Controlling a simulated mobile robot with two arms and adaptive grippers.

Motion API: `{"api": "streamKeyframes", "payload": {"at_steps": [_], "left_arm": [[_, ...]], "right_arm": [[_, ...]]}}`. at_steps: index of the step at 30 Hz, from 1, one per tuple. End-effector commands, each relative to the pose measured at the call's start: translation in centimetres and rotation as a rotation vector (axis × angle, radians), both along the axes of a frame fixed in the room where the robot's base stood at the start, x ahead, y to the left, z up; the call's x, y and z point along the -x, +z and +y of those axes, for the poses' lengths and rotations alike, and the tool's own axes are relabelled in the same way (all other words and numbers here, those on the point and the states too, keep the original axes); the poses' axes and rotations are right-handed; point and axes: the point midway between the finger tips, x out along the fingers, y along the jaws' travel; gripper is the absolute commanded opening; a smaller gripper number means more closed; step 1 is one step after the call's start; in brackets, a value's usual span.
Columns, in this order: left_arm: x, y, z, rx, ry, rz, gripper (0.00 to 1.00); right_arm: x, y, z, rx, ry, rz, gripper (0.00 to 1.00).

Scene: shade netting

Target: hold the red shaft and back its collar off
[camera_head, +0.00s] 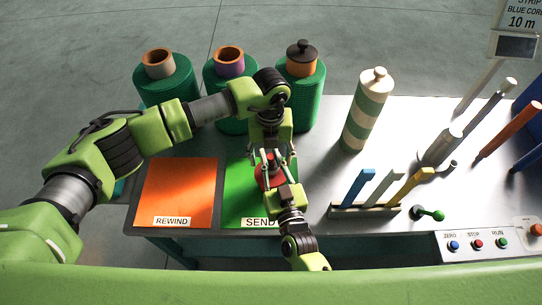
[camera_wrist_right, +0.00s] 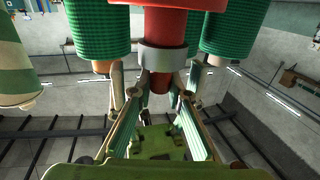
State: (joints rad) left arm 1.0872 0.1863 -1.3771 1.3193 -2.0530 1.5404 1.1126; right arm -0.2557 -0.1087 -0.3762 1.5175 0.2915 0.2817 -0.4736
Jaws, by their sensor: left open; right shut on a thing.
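The red shaft (camera_head: 265,178) stands on the green SEND mat (camera_head: 236,190), largely covered by my grippers. In the right wrist view, the red shaft (camera_wrist_right: 160,20) is wide on one side of a pale grey ring collar (camera_wrist_right: 163,61) and narrower on the other. My right gripper (camera_head: 277,183) comes from the front and is shut on the red shaft; its fingers (camera_wrist_right: 157,88) show in the wrist view close to the narrow part. My left gripper (camera_head: 268,158) points down over the shaft from behind, open. Whether it touches the collar is hidden.
An orange REWIND mat (camera_head: 180,190) lies left. Several green netting rolls (camera_head: 165,85) stand behind, with a striped bottle (camera_head: 367,110) to their right. A rack (camera_head: 365,211) of coloured strips and a control panel (camera_head: 485,243) are at right. The bench between bottle and rack is clear.

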Motion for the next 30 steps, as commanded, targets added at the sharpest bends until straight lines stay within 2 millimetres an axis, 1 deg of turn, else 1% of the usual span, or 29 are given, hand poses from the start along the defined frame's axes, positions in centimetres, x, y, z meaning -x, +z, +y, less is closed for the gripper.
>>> {"api": "streamKeyframes", "payload": {"at_steps": [1,10,23,30], "left_arm": [[0.0,0.0,0.0,0.000,-0.008,0.000,0.59],[0.0,-0.2,0.0,0.000,-0.006,0.000,0.59],[0.0,-2.4,0.0,-0.001,-0.005,0.001,0.59],[0.0,-2.6,0.0,0.000,-0.005,0.000,0.59]], "right_arm": [[0.2,-0.4,0.2,-0.003,0.004,0.010,0.00],[0.2,-0.4,0.2,-0.003,0.004,0.010,0.00],[0.2,-0.3,0.2,-0.003,0.004,0.009,0.00],[0.1,-0.3,0.2,-0.002,0.004,0.008,0.00]]}}
